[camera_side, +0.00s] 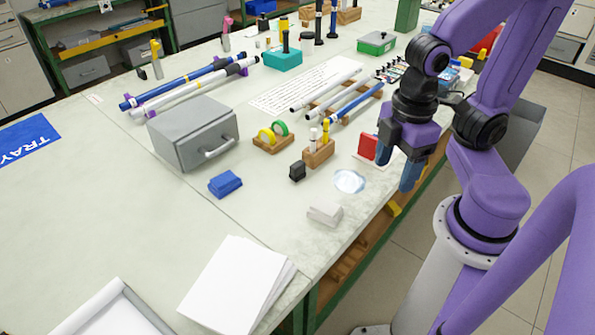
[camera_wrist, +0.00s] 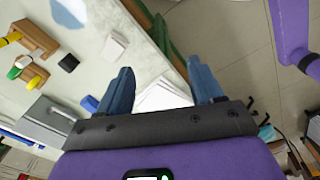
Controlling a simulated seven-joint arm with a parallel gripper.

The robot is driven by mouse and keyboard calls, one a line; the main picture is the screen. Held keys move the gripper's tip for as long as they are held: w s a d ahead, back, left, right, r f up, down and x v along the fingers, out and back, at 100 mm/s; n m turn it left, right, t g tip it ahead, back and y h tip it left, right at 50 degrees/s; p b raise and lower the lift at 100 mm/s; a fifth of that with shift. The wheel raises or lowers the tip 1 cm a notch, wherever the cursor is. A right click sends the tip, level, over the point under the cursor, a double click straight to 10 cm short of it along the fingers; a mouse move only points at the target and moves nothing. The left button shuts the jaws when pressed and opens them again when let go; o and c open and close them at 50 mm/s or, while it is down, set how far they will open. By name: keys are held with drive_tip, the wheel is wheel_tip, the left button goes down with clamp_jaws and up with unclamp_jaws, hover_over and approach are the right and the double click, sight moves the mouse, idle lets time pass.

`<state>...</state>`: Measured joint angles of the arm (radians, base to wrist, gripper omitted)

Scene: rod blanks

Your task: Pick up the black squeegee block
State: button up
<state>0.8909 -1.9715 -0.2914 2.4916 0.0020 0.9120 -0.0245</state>
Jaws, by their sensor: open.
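The black squeegee block (camera_side: 297,171) is a small dark block on the pale bench top, in front of a wooden holder. It also shows in the wrist view (camera_wrist: 68,63), left of my fingers. My gripper (camera_side: 397,166) is open and empty, with blue fingers pointing down, near the bench's right edge in the side view. It is up and to the right of the black block there, well apart from it. In the wrist view my gripper's two fingers (camera_wrist: 162,84) are spread wide with nothing held between them.
Near the block are a wooden holder (camera_side: 318,156), a tape stand (camera_side: 273,143), a blue block (camera_side: 225,184), a clear disc (camera_side: 349,181) and a whitish block (camera_side: 325,215). A grey drawer box (camera_side: 190,135) stands behind left. Papers (camera_side: 235,285) lie in front. A red block (camera_side: 368,146) stands near my fingers.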

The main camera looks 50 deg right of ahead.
drive_tip(key=w+a+n, duration=0.1)
drive_tip(key=w+a, duration=0.1)
drive_tip(key=w, duration=0.7)
drive_tip(key=n, duration=0.3)
hover_over(297, 164)
wheel_tip(297, 164, down, 6)
wheel_tip(297, 164, down, 18)
drive_tip(key=shift+d+r, duration=0.1)
drive_tip(key=shift+r, duration=0.15)
drive_tip(key=c, duration=1.1)
drive_tip(key=shift+c, duration=0.2)
